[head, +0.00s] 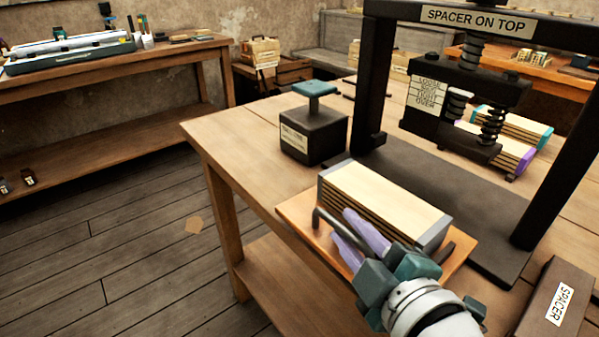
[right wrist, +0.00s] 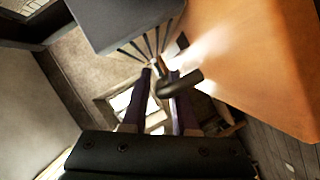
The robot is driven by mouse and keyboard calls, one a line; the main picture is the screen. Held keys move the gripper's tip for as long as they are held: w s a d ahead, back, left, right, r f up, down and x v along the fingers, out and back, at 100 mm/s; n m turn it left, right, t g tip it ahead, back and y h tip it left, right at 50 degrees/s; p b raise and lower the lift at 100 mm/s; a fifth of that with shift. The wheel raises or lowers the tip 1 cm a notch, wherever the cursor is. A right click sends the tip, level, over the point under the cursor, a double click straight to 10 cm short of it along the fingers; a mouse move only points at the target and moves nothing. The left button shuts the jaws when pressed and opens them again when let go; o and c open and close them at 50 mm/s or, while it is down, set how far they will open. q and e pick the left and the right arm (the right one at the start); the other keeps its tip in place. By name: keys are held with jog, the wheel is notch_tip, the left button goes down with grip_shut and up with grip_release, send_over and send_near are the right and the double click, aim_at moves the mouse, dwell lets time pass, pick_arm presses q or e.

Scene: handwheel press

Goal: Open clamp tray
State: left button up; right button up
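The clamp tray (head: 292,208) looks like a flat orange-brown board at the near edge of the press table. A pale layered block (head: 385,198) with dark grey ends sits on it. A dark bar handle (head: 325,219) runs along the tray's near side, partly hidden by my right gripper (head: 347,230). In the right wrist view the handle (right wrist: 180,83) shows close at the fingertips, overlapping one finger. The two purple fingers are apart with a gap between them. I cannot tell whether they touch the handle. My left gripper is not in view.
The black press frame (head: 372,85) stands behind the tray on a dark base. A dark weight with a teal handle (head: 313,130) stands to the left. A dark spacer block (head: 552,305) lies at the right. Open floor (head: 130,240) lies left of the table.

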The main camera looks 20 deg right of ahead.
jog(key=p+v, duration=0.1)
jog(key=v, duration=0.8)
jog(key=shift+s+p, duration=0.3)
jog(key=shift+s, duration=0.1)
jog(key=shift+r, duration=0.1)
